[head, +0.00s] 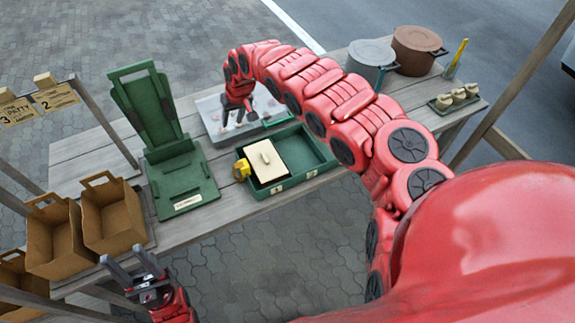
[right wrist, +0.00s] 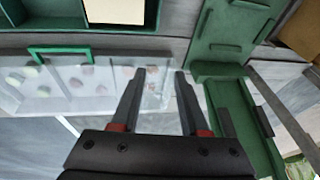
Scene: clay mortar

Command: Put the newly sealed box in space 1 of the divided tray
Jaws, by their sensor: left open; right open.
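A box with a cream lid and a small knob (head: 265,160) sits in the left compartment of the green divided tray (head: 289,185). Its lid also shows in the right wrist view (right wrist: 115,11). The tray's right compartment looks empty; the labels on its front are too small to read surely. My right gripper (head: 238,118) is open and empty above the pale, see-through bin behind the tray; its fingers show apart in the right wrist view (right wrist: 160,72). My left gripper (head: 132,265) is open and empty in front of the table, near the paper bags.
A green hinged stand (head: 182,182) is left of the tray, with a yellow object (head: 241,169) between them. The clear bin (right wrist: 90,85) holds small pieces and has a green handle. Brown bags (head: 110,220) stand at the left; pots (head: 372,53) are at the back right.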

